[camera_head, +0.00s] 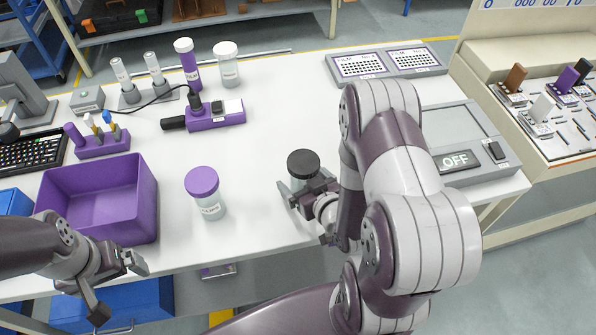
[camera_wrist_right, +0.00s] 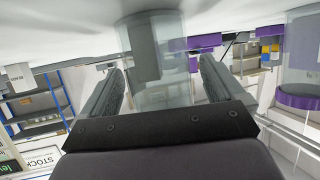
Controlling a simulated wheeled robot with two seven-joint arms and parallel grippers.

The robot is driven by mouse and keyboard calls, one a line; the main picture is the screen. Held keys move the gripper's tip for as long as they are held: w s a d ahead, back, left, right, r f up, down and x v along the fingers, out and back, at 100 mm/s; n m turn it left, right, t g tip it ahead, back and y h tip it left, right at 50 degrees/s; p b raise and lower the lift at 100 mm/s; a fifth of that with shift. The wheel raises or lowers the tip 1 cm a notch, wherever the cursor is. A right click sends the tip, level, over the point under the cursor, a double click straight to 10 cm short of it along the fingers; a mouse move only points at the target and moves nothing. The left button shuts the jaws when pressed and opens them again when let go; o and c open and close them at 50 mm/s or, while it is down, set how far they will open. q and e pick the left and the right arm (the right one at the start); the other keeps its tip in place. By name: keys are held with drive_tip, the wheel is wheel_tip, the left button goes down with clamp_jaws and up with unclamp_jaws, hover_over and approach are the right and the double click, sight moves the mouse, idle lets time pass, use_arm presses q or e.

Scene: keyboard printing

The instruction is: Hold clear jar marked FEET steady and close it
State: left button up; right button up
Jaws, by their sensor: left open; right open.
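A clear jar with a black lid (camera_head: 303,163) stands near the front middle of the table. Its clear body also shows in the right wrist view (camera_wrist_right: 160,62), between the two fingers. My right gripper (camera_head: 308,192) is open around this jar. Its label is hidden, and I cannot tell how tightly the lid sits. A second clear jar with a purple lid (camera_head: 203,182) stands to the left, with a label too small to read surely; it also shows in the right wrist view (camera_wrist_right: 302,55). My left gripper (camera_head: 118,284) is open and empty at the table's front left edge.
A purple bin (camera_head: 100,205) stands at the left, just beyond my left gripper. A purple device (camera_head: 213,115) lies mid-table. A panel reading OFF (camera_head: 458,160) is at right.

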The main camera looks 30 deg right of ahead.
sight(310, 177)
drive_tip(key=shift+s, duration=0.15)
drive_tip(key=shift+d, duration=0.1)
drive_tip(key=c, duration=1.2)
drive_tip(key=shift+o, duration=0.2)
drive_tip(key=shift+r+p, duration=0.3)
drive_tip(key=shift+r, duration=0.6)
wheel_tip(310, 177, up, 3)
drive_tip(key=shift+f+p, duration=0.2)
drive_tip(key=shift+p, duration=0.1)
drive_tip(key=s+d+r+p, duration=0.1)
drive_tip(key=s+d+r, duration=0.5)
drive_tip(key=d, duration=0.4)
drive_tip(key=shift+r+p, duration=0.3)
drive_tip(key=shift+p, duration=0.1)
drive_tip(key=o, duration=0.4)
drive_tip(key=c, duration=0.7)
